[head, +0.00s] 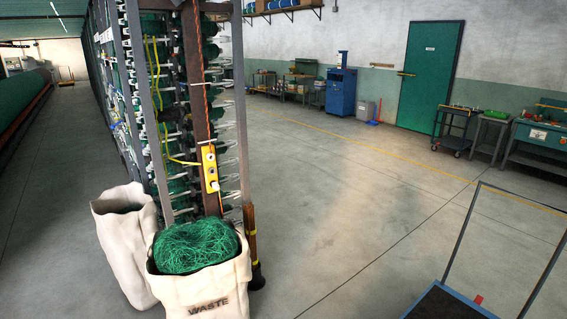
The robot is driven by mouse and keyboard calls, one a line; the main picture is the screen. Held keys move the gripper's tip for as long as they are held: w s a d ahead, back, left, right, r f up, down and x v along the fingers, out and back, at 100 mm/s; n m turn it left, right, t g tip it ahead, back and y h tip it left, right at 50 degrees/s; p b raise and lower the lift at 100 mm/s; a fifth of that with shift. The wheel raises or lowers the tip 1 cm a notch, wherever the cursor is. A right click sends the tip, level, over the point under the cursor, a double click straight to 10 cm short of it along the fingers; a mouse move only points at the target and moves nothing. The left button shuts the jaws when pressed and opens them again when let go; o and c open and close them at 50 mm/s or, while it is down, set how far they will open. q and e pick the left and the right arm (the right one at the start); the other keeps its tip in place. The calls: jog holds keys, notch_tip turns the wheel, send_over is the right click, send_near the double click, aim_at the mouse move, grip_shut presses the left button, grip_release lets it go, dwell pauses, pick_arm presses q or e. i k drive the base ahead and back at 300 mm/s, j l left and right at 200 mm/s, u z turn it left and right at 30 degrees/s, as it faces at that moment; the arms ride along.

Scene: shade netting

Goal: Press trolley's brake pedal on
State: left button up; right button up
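A trolley with a dark blue deck (448,304) stands at the bottom right of the head view, cut off by the lower and right edges. Its thin grey handle frame (460,232) rises from the deck. A small red piece (478,300), which looks like the brake pedal, shows low down, seen through the handle frame. I cannot tell whether it is up or pressed down. The trolley's wheels are hidden or out of frame. Neither of my grippers is in view.
A white waste sack (200,292) full of green netting and another pale sack (125,235) stand at the left by a tall rack (243,120). A blue cabinet (341,92), wheeled cart (455,130) and green door (431,76) are farther back. The middle floor is clear.

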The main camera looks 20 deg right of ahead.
aim_at(478, 299)
jog(key=k+l, duration=0.1)
jog(key=l, duration=0.3)
jog(key=k+l, duration=0.15)
jog(key=l, duration=0.25)
jog(key=k+l+u, duration=0.1)
jog(key=l, duration=0.3)
jog(key=k+l, duration=0.15)
jog(key=l, duration=0.25)
jog(key=k+l, duration=0.15)
jog(key=l, duration=0.25)
jog(key=k+l, duration=0.1)
jog(key=l, duration=0.3)
jog(key=k+l+u, duration=0.1)
jog(key=l, duration=0.25)
jog(key=k+l, duration=0.2)
jog(key=l, duration=0.75)
jog(key=k+l+u, duration=0.15)
jog(key=l, duration=0.4)
jog(key=l+u, duration=0.15)
jog(key=l, duration=2.65)
jog(key=i+l+u, duration=0.1)
jog(key=l, duration=0.45)
jog(key=i+l, duration=0.1)
jog(key=l, duration=0.65)
jog(key=i+l, duration=0.15)
jog(key=l, duration=0.2)
jog(key=u, duration=0.05)
